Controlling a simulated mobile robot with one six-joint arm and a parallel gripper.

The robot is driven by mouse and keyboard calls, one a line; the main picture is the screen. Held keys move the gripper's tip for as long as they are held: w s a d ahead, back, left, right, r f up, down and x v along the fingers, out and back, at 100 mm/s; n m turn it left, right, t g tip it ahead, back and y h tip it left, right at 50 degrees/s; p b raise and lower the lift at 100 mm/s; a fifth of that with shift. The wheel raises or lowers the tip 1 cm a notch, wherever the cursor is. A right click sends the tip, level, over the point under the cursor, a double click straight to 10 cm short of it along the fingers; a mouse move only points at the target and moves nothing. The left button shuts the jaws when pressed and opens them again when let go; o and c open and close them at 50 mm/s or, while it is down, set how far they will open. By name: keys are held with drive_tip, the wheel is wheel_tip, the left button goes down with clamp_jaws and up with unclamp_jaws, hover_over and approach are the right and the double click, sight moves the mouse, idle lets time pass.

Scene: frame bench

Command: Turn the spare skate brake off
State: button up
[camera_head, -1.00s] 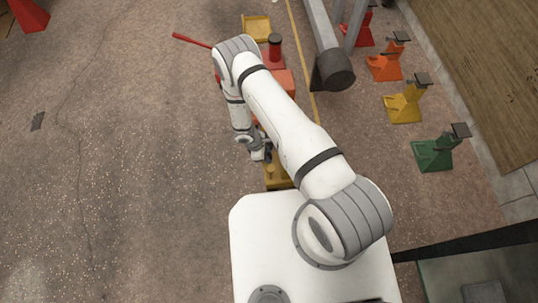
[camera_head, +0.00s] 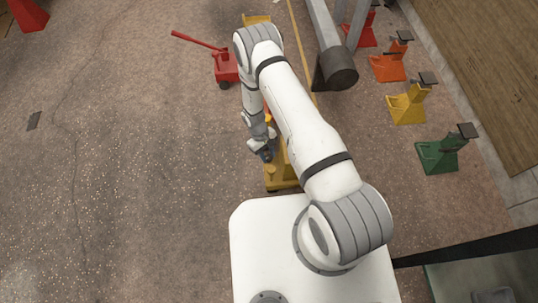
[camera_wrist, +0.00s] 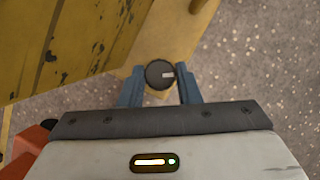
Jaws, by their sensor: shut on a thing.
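A yellow skate (camera_head: 283,184) stands just beyond my base in the head view, partly hidden by my arm. In the wrist view its yellow body (camera_wrist: 75,35) fills the upper left. A round black knob (camera_wrist: 156,72) with a white mark pointing right sits at the skate's edge. My gripper (camera_wrist: 160,86) has its two blue fingers on either side of this knob and is shut on it. In the head view my gripper (camera_head: 266,155) is at the skate's left side, and the knob cannot be made out there.
A red jack (camera_head: 228,67) with a long handle stands beyond my arm. A grey beam (camera_head: 325,40) lies to the right. Green (camera_head: 437,155), yellow (camera_head: 405,105) and orange (camera_head: 388,67) stands line the right side.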

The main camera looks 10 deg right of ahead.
drive_tip(key=shift+w+m+y, duration=0.1)
drive_tip(key=shift+m+y, duration=0.2)
drive_tip(key=shift+m, duration=0.5)
drive_tip(key=o, duration=1)
drive_tip(key=shift+p+v, duration=1.15)
drive_tip(key=shift+v, duration=2.75)
drive_tip(key=shift+d, duration=0.1)
